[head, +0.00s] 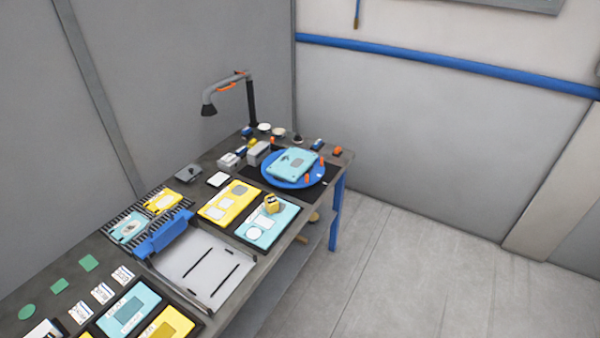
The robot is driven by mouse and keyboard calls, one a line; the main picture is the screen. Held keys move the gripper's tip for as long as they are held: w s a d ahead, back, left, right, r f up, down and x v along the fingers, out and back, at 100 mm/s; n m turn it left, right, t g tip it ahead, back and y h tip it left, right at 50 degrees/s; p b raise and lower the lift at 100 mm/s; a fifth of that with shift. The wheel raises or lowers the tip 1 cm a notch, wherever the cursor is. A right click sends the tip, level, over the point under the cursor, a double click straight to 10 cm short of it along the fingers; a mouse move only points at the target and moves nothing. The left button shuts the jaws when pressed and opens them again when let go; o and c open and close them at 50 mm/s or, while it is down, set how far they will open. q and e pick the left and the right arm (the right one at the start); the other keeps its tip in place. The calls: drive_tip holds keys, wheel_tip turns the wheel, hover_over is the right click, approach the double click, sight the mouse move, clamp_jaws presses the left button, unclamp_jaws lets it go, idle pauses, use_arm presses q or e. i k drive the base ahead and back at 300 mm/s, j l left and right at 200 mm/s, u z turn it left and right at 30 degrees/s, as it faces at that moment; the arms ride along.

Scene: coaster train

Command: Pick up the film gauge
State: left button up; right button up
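A small yellow and grey device (272,203), which looks like the film gauge, stands on the light-blue panel (262,233) near the right edge of the workbench (260,290). Its fine details are too small to make out. Nothing is touching it from above. Neither of my grippers shows in the head view, so their state cannot be seen.
A yellow panel (222,212) lies left of the light-blue one. A blue turntable (310,183) with a light-blue part is behind. A grey tray with a blue bar (164,238) is in front. A lamp (250,98) rises at the back. Floor right of the bench is clear.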

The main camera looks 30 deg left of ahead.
sight(272, 205)
drive_tip(key=j+u, duration=0.1)
drive_tip(key=u, duration=0.35)
drive_tip(key=j+u, duration=0.15)
drive_tip(key=u, duration=0.3)
drive_tip(key=j+u, duration=0.15)
drive_tip(key=u, duration=0.3)
